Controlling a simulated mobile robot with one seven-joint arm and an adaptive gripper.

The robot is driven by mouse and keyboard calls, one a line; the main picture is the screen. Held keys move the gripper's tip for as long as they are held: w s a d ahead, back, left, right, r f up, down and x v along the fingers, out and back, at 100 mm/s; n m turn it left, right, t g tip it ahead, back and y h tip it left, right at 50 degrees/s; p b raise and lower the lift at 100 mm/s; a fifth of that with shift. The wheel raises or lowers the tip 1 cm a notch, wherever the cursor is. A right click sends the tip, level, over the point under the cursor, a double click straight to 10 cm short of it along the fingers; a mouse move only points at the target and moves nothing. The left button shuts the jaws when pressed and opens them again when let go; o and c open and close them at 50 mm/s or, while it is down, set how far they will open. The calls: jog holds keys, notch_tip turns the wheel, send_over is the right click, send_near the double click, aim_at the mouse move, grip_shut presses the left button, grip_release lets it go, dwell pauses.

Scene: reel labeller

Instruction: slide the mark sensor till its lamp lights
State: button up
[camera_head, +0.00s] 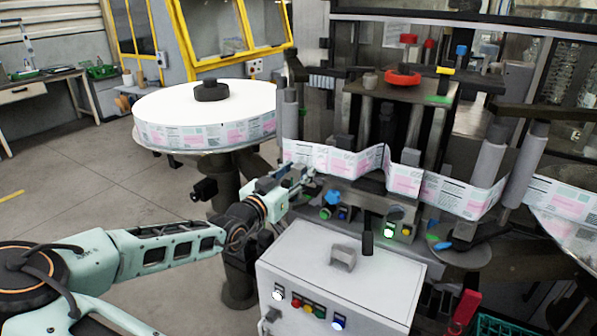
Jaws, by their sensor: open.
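My gripper (306,182) is open at the end of my arm. It is in front of the label web (335,160), near a small fitting with a blue knob (332,197). I cannot tell whether it touches anything. The web of pink and white labels runs across the machine's front. Small blocks and knobs sit below the web, and I cannot tell for sure which one is the mark sensor. A small lamp (389,231) below the web at the centre right looks lit, pale green-white; whether it belongs to the sensor is unclear.
A large label reel (205,132) stands at left, another reel (570,215) at right. A grey control box (340,262) with coloured buttons and a black post stands in front, below my gripper. Grey rollers (488,165) flank the web. The floor at left is clear.

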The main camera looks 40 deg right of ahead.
jog(key=shift+w+d, duration=0.2)
jog(key=shift+d, duration=0.2)
grip_shut()
